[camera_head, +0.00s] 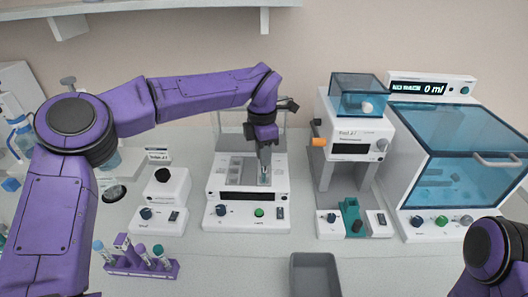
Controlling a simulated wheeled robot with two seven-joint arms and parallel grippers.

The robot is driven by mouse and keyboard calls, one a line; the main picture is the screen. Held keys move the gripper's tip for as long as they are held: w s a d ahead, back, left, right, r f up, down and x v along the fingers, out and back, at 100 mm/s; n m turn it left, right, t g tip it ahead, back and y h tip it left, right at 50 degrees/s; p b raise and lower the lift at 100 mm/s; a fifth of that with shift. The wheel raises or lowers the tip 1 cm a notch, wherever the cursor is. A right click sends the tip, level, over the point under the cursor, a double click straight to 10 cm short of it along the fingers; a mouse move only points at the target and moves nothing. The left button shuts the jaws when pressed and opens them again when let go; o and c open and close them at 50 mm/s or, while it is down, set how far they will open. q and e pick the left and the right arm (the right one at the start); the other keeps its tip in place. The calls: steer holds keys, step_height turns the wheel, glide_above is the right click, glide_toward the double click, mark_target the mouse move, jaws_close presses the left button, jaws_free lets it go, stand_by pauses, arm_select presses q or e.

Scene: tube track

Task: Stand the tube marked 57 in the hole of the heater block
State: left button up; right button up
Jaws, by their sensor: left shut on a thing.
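The machine in the middle of the bench, which looks like the heater block (272,211), is white with a grey block on top and a dark display and knobs in front. My left gripper (265,160) reaches down over the right part of its grey block. It is shut on a slim greyish thing (264,176), likely a tube, held about upright. Its mark cannot be read, and I cannot tell whether its lower end is in the hole. Only part of my right arm shows at the lower right; its gripper is out of view.
A purple rack (126,268) with several capped tubes stands at the front left. A small white device (160,190) stands left of the heater. A grey bin (315,277) is in front. A dispenser-like machine (350,150) and a blue-windowed cabinet (455,150) stand right.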

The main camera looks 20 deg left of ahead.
arm_select(q)
steer(key=shift+f, duration=0.15)
steer(key=shift+f, duration=0.45)
steer(key=o, duration=0.9)
step_height(320, 180, up, 10)
steer(key=shift+a+r+b, duration=0.1)
steer(key=shift+r+b, duration=0.15)
steer(key=shift+b, duration=0.4)
